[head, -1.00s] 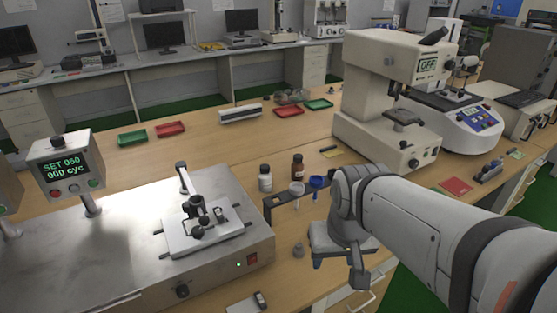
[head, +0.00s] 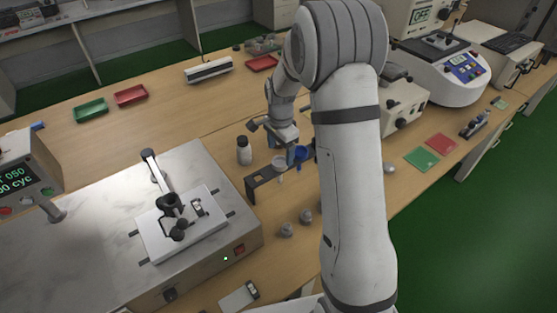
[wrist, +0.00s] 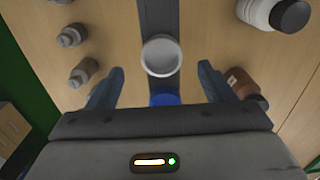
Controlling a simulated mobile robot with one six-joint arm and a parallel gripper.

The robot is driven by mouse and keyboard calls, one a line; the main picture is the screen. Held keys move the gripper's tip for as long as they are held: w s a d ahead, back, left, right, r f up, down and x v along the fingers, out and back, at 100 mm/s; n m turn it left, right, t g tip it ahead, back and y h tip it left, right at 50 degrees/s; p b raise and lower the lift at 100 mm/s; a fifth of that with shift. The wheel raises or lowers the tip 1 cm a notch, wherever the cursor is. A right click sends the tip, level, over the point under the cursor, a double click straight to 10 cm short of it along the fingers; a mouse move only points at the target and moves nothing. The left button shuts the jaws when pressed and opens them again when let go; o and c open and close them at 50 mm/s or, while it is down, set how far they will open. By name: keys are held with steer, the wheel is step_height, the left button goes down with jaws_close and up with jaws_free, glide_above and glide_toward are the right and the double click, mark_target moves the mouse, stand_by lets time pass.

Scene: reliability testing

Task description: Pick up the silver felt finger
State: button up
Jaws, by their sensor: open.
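Two small grey stepped pieces with narrow tops, which may be the felt fingers, stand on the bench: one (head: 286,230) nearer the tester and one (head: 306,216) to its right. Both show at the left of the wrist view, one (wrist: 71,36) above the other (wrist: 82,73). I cannot tell which is silver or see felt. My gripper (wrist: 161,68) is open and empty, its fingers either side of a white cup in the picture, apart from the grey pieces. In the head view my gripper (head: 291,150) is over the cup rack, partly hidden by my arm.
The dark rack (head: 262,178) holds the white cup (head: 279,165) and a blue cup (head: 301,154). A white bottle (head: 244,151) stands behind; a brown bottle (wrist: 242,82) is near my right finger. The steel tester (head: 100,235) fills the left. Bench front right of the grey pieces is clear.

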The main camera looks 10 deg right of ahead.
mark_target(280, 165)
step_height(280, 165, down, 8)
steer(key=shift+w+r+p, duration=0.1)
steer(key=shift+p, duration=0.65)
steer(key=shift+c, duration=0.2)
steer(key=c, duration=1)
